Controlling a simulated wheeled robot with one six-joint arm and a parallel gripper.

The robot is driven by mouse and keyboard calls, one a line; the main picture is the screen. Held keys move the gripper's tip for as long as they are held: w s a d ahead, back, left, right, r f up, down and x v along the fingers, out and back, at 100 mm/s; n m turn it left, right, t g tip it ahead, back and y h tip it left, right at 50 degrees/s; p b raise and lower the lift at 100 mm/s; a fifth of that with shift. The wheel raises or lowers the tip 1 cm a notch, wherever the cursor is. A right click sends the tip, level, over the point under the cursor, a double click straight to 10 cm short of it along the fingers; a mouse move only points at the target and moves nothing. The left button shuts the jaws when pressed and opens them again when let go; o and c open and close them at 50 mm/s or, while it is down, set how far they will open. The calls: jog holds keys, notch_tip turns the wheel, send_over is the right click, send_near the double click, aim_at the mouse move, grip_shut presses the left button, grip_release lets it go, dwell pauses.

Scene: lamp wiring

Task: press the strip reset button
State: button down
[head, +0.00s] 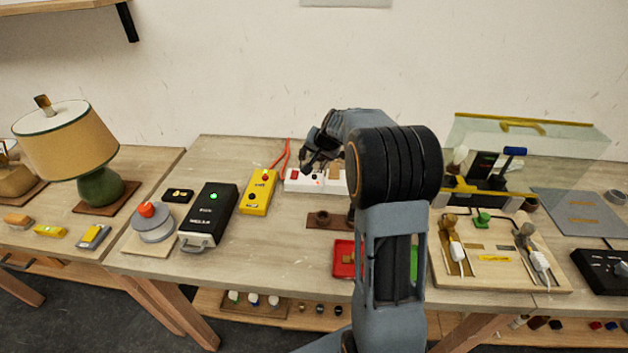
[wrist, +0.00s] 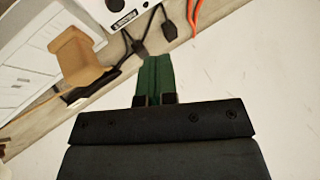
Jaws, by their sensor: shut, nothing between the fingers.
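The white power strip (head: 298,184) lies at the back of the middle table, partly hidden behind my arm in the head view. A dark red switch (head: 294,174) and a small orange-red spot (head: 318,183) show on it. I cannot tell which part is the reset button. My gripper (head: 308,168) is shut and empty, pointing down over the strip's left part. In the wrist view my gripper's green fingertips (wrist: 154,62) are together, just beside a white housing (wrist: 115,12) with a black label. Whether they touch it cannot be told.
A tan block (wrist: 76,56) and black cables (wrist: 140,47) lie near the fingertips in the wrist view. A yellow box (head: 259,192) and a black box (head: 209,214) stand to the left. The wall is close behind.

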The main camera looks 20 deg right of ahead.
aim_at(316, 176)
jog(key=shift+f+b, duration=1.8)
jog(key=shift+f, duration=0.7)
jog(key=shift+f, duration=0.25)
jog(key=shift+f+b, duration=0.1)
jog(key=shift+b, duration=0.3)
jog(key=shift+s+f, duration=0.1)
jog(key=shift+s+a+f+b, duration=0.1)
jog(key=shift+s+f+b, duration=0.15)
jog(key=shift+f+b, duration=0.55)
dwell(0.4)
jog(key=shift+r, duration=0.2)
dwell(0.4)
jog(key=shift+w+r+p, duration=0.15)
jog(key=shift+r+p, duration=0.2)
jog(key=shift+r, duration=0.05)
jog(key=shift+d+r, duration=0.1)
jog(key=shift+d, duration=0.1)
